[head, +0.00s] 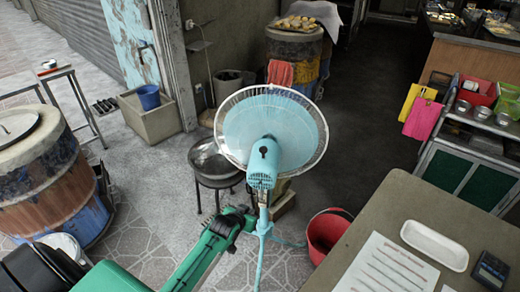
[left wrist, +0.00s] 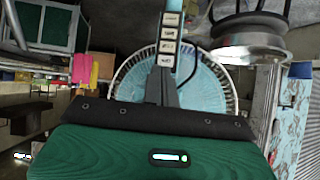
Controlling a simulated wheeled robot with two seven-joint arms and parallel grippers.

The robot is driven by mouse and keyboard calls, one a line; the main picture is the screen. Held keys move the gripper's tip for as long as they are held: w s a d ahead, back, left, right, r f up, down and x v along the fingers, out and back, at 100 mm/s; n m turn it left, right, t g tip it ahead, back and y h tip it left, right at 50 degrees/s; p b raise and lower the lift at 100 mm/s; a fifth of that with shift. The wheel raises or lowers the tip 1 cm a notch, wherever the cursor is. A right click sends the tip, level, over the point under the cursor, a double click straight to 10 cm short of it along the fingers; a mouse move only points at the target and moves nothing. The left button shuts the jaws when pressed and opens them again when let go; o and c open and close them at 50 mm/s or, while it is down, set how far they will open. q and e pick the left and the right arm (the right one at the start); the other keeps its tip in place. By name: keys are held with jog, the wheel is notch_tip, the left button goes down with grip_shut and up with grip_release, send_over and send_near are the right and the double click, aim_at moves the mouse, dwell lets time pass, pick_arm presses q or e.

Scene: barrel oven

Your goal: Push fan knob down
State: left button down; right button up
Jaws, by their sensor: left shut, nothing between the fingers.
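A teal standing fan (head: 262,178) with a round wire guard stands in the middle of the head view. A small dark knob (head: 264,150) appears on its motor housing. My left gripper (head: 251,193) is shut and empty, close beside the fan's pole below the housing; I cannot tell whether it touches. In the left wrist view, the shut fingers (left wrist: 162,88) show in front of the fan guard (left wrist: 207,85), and a teal post with several pale buttons (left wrist: 169,45) is behind them. The knob cannot be made out in that view. My right gripper is not in view.
A counter (head: 390,210) with a paper, white tray and dark calculator stands at the lower right. A red bucket (head: 325,236) is on the floor beside it. A metal bowl on a stand (head: 212,166) is left of the fan. A barrel oven (head: 45,175) stands at the left.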

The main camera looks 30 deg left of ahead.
pick_arm(q)
notch_tip(320, 180, up, 27)
jog(key=w+a+t, duration=0.1)
jog(key=w+t, duration=0.1)
jog(key=t, duration=0.2)
jog(key=shift+a, duration=0.2)
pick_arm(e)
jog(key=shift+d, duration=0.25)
pick_arm(q)
jog(key=shift+w+f, duration=0.1)
jog(key=shift+f, duration=0.05)
jog(key=p, duration=0.2)
send_over(263, 155)
jog(key=s, duration=0.2)
notch_tip(263, 155, down, 5)
jog(key=shift+r, duration=0.2)
jog(key=shift+s+f, duration=0.1)
jog(key=shift+f, duration=0.85)
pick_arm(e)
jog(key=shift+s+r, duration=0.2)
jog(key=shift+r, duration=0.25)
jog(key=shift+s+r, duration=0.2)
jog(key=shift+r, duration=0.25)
